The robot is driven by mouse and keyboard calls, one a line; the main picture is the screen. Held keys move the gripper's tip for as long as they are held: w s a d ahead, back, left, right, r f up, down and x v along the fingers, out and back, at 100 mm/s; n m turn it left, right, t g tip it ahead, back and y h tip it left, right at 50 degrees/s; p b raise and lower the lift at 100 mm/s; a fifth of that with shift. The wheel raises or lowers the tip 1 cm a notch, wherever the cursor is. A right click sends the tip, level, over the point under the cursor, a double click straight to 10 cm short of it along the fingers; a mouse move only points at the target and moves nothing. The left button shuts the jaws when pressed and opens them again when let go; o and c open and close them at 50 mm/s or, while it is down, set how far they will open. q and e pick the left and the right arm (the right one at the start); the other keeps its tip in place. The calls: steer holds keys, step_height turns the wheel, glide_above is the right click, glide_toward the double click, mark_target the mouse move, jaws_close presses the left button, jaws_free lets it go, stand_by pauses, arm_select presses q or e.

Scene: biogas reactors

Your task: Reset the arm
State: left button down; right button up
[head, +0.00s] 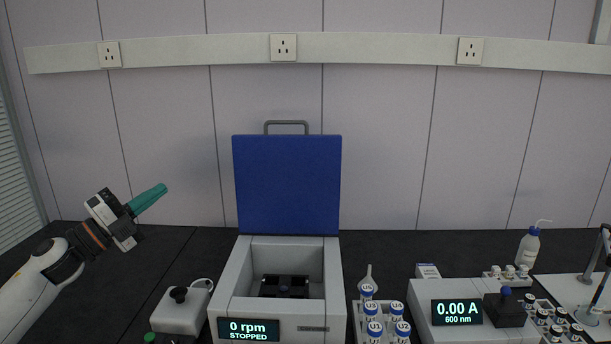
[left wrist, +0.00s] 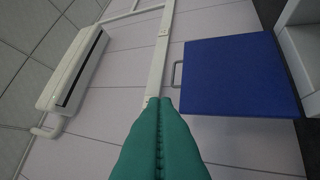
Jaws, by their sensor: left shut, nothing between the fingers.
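My left gripper (head: 163,188) has green fingers and is raised in the air at the left of the head view, pointing up and to the right. Its green fingers (left wrist: 160,102) are pressed together in the left wrist view, with nothing between them. My left arm (head: 40,280) comes in from the lower left and is white. The gripper is left of the centrifuge's raised blue lid (head: 287,184) and touches nothing. My right gripper is in neither view.
The centrifuge (head: 225,300) stands open, its display reading 0 rpm STOPPED. A small white device (head: 180,312) is left of it. Several capped bottles (head: 371,312), a photometer (head: 440,325) reading 0.00 A and a wash bottle (head: 528,247) stand right. The dark bench (head: 150,260) is clear at back left.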

arm_select(q)
steer(key=s+d+f+n+y, duration=0.2)
steer(key=s+f+n+y, duration=0.15)
steer(key=f+n, duration=0.4)
steer(key=s+d+f+n+y, duration=0.3)
steer(key=f+n+y, duration=0.2)
steer(key=f, duration=0.5)
steer(key=s+d+f+n+y, duration=0.25)
steer(key=f+n+y, duration=0.3)
steer(key=f, duration=0.35)
steer(key=s+d+f+n+g, duration=0.1)
steer(key=s+f+n+g, duration=0.45)
steer(key=s, duration=1.05)
steer(key=s+f+n+g, duration=0.2)
steer(key=s+f+g, duration=0.6)
steer(key=s, duration=0.7)
step_height(320, 180, down, 28)
steer(key=s, duration=0.2)
steer(key=s+a+f+g+y, duration=0.1)
steer(key=s+a+f, duration=0.2)
steer(key=s+f, duration=1.1)
steer(key=shift+s+f, duration=0.35)
steer(key=shift+s, duration=0.4)
steer(key=shift+g, duration=0.25)
